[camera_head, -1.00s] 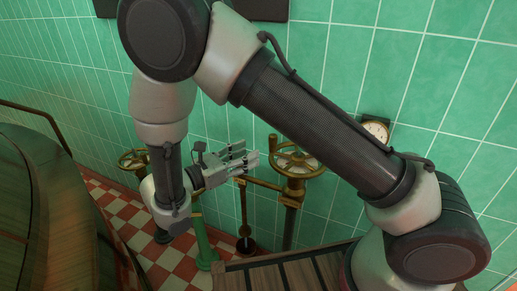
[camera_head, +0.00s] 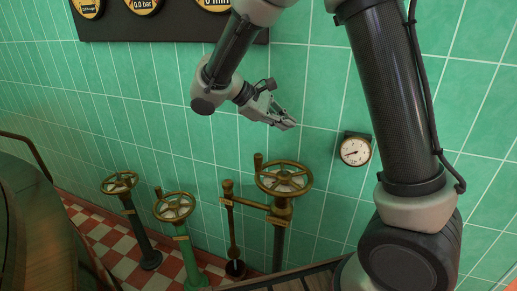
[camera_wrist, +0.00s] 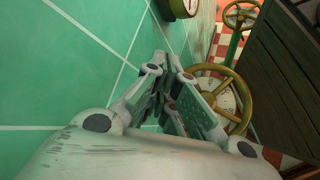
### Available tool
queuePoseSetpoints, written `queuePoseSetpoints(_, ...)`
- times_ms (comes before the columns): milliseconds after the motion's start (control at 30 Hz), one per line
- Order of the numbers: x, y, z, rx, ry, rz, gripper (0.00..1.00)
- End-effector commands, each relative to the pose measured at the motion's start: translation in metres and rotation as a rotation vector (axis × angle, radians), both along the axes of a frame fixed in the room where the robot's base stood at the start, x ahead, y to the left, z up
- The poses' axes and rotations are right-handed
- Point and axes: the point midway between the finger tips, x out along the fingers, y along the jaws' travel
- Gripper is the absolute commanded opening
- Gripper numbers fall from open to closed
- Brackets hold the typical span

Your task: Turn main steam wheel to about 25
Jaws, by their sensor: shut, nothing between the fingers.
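I cannot read the dial's marks, and no label shows which wheel is main steam. My gripper (camera_head: 284,122) is shut and empty, above this wheel and apart from it in the head view. In the wrist view the shut fingers (camera_wrist: 167,62) partly cover a brass wheel with a pale marked dial (camera_wrist: 226,96). Two smaller brass wheels stand to the left in the head view, one on a green post (camera_head: 174,206) and one on a dark post (camera_head: 120,183).
A brass lever column (camera_head: 229,215) stands left of the large wheel. A round white gauge (camera_head: 355,151) hangs on the wall to its right. A dark gauge board (camera_head: 180,22) is above. A dark rounded vessel (camera_head: 35,225) fills the lower left.

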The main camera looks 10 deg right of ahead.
Motion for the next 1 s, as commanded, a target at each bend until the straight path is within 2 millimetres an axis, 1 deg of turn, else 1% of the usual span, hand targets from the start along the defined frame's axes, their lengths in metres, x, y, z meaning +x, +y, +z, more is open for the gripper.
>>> queuePoseSetpoints(33,0.001,-0.013,0.009,0.136,-0.159,-0.133,0.0)
queuePoseSetpoints(67,0.003,-0.015,0.012,0.222,-0.262,-0.222,0.0)
queuePoseSetpoints(100,0.006,-0.014,0.014,0.331,-0.388,-0.337,0.0)
queuePoseSetpoints(133,0.009,-0.01,0.015,0.404,-0.472,-0.418,0.0)
queuePoseSetpoints(167,0.012,-0.005,0.016,0.47,-0.547,-0.495,0.0)
queuePoseSetpoints(233,0.02,0.015,0.013,0.603,-0.679,-0.654,0.0)
queuePoseSetpoints(300,0.028,0.032,0.006,0.697,-0.768,-0.799,0.0)
queuePoseSetpoints(400,0.037,0.048,0.002,0.785,-0.859,-0.962,0.0)
queuePoseSetpoints(500,0.043,0.055,0.002,0.822,-0.911,-1.051,0.0)
queuePoseSetpoints(567,0.044,0.055,0.0,0.822,-0.925,-1.076,0.0)
queuePoseSetpoints(667,0.046,0.054,-0.008,0.818,-0.929,-1.085,0.0)
queuePoseSetpoints(767,0.05,0.051,-0.022,0.816,-0.928,-1.085,0.0)
queuePoseSetpoints(1000,0.064,0.042,-0.071,0.813,-0.926,-1.083,0.0)
